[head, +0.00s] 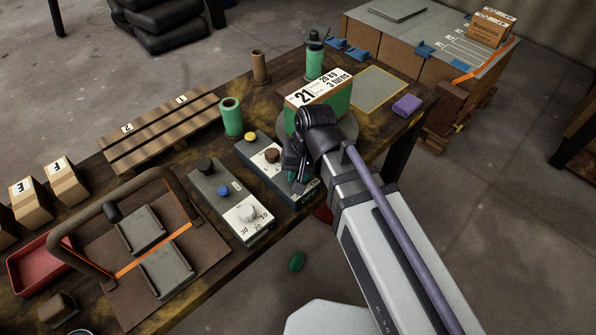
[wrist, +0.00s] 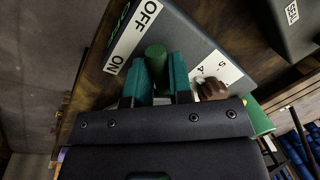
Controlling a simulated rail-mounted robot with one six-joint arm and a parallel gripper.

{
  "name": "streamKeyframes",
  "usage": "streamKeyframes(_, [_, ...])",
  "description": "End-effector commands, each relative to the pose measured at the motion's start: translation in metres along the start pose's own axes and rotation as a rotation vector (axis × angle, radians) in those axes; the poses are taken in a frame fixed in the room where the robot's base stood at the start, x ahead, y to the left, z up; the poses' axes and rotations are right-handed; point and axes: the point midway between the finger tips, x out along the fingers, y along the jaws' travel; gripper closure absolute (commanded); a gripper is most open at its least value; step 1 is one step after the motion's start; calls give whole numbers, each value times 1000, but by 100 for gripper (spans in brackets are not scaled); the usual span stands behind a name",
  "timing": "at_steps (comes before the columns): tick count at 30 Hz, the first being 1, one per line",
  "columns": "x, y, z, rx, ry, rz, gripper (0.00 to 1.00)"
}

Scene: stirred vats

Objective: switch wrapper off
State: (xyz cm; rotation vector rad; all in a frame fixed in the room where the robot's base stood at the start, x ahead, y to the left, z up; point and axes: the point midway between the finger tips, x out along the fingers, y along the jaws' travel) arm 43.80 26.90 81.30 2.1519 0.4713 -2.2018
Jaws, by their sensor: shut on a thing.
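The wrapper's grey control box (head: 254,161) lies at the table's front edge, with a yellow button (head: 250,136) and a brown knob (head: 272,156). In the wrist view the box shows a white OFF/ON label (wrist: 132,36) and a brown knob (wrist: 211,88) beside a number scale. My gripper (wrist: 156,75) has its teal fingers shut on a green switch handle (wrist: 156,56) next to the label. The handle's base is hidden. In the head view my gripper (head: 297,168) is over the box's near end, and my arm covers part of it.
A green-sided carton (head: 337,100) stands on the round turntable behind my gripper. A second grey control box (head: 217,194) with a dial lies to the left. A green roll (head: 231,117) stands behind. A purple block (head: 407,105) is at right.

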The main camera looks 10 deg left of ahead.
Motion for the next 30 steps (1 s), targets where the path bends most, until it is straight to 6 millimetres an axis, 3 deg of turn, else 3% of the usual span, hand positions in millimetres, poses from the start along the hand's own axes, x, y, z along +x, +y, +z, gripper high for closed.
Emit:
streamKeyframes(21, [0,0,1,84,16,0,100])
streamKeyframes(22, [0,0,1,84,16,0,78])
streamKeyframes(30, [0,0,0,82,16,0,55])
